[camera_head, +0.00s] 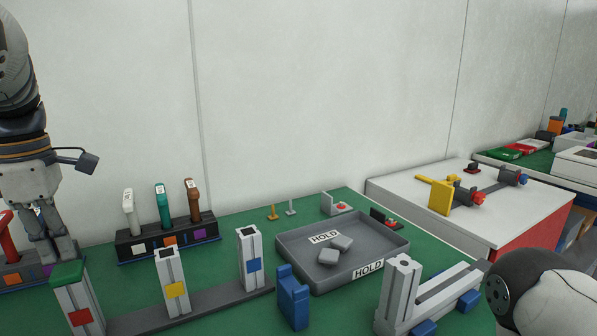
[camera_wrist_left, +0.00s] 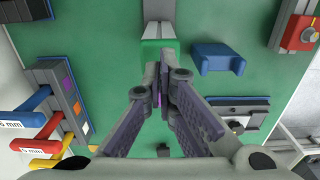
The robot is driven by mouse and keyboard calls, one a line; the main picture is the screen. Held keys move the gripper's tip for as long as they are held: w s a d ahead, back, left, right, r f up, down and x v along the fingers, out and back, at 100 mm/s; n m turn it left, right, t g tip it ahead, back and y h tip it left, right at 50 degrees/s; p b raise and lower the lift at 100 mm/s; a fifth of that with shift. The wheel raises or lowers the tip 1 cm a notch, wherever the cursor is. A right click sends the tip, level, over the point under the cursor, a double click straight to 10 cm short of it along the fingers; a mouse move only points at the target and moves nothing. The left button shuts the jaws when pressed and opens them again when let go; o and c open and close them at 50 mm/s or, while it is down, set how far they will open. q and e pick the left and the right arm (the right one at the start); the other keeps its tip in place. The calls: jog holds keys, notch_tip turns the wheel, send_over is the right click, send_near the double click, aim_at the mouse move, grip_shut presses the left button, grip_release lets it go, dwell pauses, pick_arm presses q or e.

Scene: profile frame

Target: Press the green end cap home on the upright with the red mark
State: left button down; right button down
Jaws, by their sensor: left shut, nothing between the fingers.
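The upright with the red mark (camera_head: 80,317) stands at the lower left of the head view. The green end cap (camera_head: 68,274) sits on its top; I cannot tell if any gap remains under it. The cap also shows in the left wrist view (camera_wrist_left: 158,47), just beyond my fingertips. My left gripper (camera_head: 58,259) points down at the cap's far edge, shut and empty. Its closed fingers (camera_wrist_left: 163,72) fill the middle of the wrist view. Whether they touch the cap cannot be told. My right gripper is out of view.
Uprights with a yellow mark (camera_head: 176,290) and a blue mark (camera_head: 254,265) stand along the grey rail (camera_head: 200,303), with open tops. Behind is a tool rack (camera_head: 135,247). A grey HOLD tray (camera_head: 385,263) and a blue block (camera_head: 292,300) are to the right.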

aim_at(65, 269)
pick_arm(q)
jog(key=shift+f, duration=1.3)
dwell(0.9)
jog(key=shift+r+p, duration=0.45)
jog(key=shift+r, duration=3.15)
